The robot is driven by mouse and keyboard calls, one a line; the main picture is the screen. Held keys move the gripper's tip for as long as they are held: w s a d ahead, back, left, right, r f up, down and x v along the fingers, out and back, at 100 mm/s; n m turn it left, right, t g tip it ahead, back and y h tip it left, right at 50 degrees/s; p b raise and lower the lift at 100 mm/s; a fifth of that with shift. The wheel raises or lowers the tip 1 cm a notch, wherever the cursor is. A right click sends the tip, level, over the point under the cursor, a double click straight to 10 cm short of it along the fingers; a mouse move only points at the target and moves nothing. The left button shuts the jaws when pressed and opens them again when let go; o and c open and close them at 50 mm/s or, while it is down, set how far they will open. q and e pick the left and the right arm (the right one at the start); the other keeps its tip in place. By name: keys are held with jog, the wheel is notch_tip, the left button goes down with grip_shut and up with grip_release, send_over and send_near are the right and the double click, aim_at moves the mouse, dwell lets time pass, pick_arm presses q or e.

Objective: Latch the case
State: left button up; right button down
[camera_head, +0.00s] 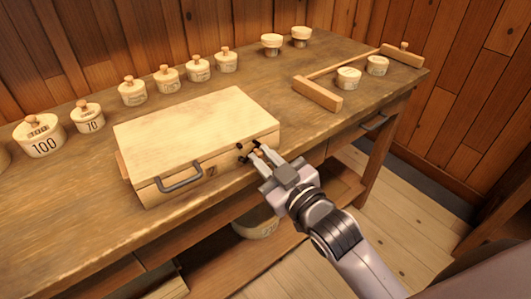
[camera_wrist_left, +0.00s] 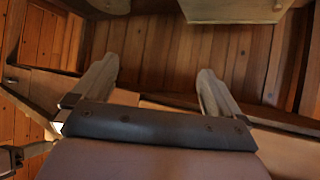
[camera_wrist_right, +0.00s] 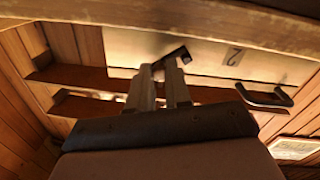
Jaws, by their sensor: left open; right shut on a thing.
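The pale wooden case (camera_head: 195,125) lies on the workbench with its lid down. Its front has a dark handle (camera_head: 180,179), a dark number and a black latch (camera_head: 243,152) near the right end. My right gripper (camera_head: 259,153) is at the front right of the case, shut on the latch; its fingertips partly hide it. In the right wrist view the fingers (camera_wrist_right: 160,72) meet the black latch piece (camera_wrist_right: 173,56) against the case front (camera_wrist_right: 205,58). My left gripper (camera_wrist_left: 155,75) is open and empty in its wrist view and out of the head view.
Several lidded, numbered spools, such as the one marked 100 (camera_head: 40,140), stand behind and left of the case. A wooden bar frame (camera_head: 318,95) with two spools beside it lies at the right. A round container (camera_head: 255,224) sits on the lower shelf.

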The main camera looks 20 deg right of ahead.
jog(key=n+p, duration=0.1)
jog(key=r+n+p, duration=0.1)
jog(key=shift+a+r+n+p, duration=0.1)
jog(key=shift+a+n+p, duration=0.1)
jog(key=shift+n+p, duration=0.15)
jog(key=shift+s+a+r+n+p, duration=0.15)
jog(key=shift+n+p, duration=0.45)
jog(key=shift+n, duration=0.35)
jog(key=n+p, duration=0.2)
jog(key=n, duration=0.1)
jog(key=shift+a+r, duration=0.2)
jog(key=shift+a, duration=0.15)
jog(key=shift+s+a+n+p, duration=0.1)
jog(key=shift+a+n+p, duration=0.1)
jog(key=shift+n, duration=0.4)
jog(key=shift+a+n+p, duration=0.1)
jog(key=shift+n+p, duration=0.05)
jog(key=shift+n, duration=0.45)
jog(key=c, duration=1.1)
grip_release()
jog(key=shift+o, duration=0.2)
jog(key=shift+s, duration=0.15)
jog(key=b+v, duration=0.1)
jog(key=v, duration=0.6)
